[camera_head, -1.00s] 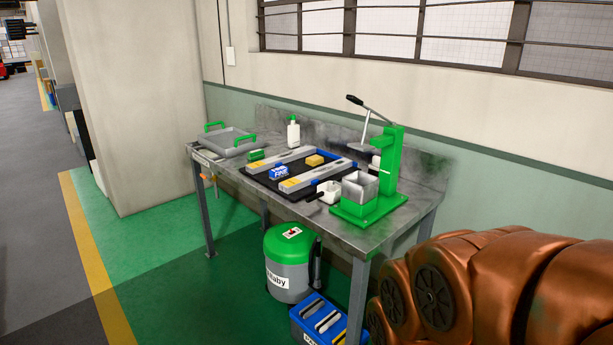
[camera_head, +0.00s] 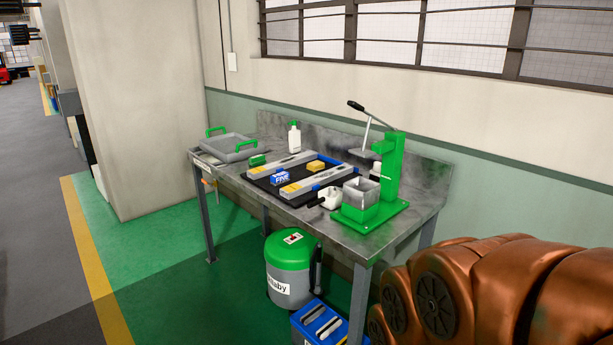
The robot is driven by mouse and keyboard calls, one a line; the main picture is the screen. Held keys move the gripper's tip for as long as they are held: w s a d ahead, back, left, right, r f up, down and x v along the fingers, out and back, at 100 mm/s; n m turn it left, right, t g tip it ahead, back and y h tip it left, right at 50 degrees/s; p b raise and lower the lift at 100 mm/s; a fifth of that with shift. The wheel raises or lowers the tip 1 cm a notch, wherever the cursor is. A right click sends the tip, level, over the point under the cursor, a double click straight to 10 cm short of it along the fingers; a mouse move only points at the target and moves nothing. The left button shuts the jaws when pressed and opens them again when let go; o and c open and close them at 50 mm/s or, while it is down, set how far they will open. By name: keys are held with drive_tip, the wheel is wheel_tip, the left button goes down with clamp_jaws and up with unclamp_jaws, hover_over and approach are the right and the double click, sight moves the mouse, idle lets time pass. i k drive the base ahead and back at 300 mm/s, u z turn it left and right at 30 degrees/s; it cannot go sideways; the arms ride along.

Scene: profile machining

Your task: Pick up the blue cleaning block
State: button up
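The blue cleaning block (camera_head: 281,177) has white lettering on its side. It lies on the black mat (camera_head: 300,201) on the metal workbench, near the mat's front left part, between two grey profiles. A yellow block (camera_head: 316,166) lies farther back on the mat, and a green block (camera_head: 257,160) lies at its left edge. My copper-coloured arm fills the lower right of the head view. My gripper is not in view.
The workbench (camera_head: 356,238) also holds a grey tray with green handles (camera_head: 231,150), a white bottle (camera_head: 294,137), a white jug (camera_head: 331,196) and a green lever press (camera_head: 391,170). A green-lidded bin (camera_head: 291,262) and a blue crate (camera_head: 318,325) stand below. The floor at left is clear.

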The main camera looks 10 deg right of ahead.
sight(278, 178)
drive_tip(key=u, duration=0.65)
drive_tip(key=i, duration=2.6)
drive_tip(key=z, duration=0.2)
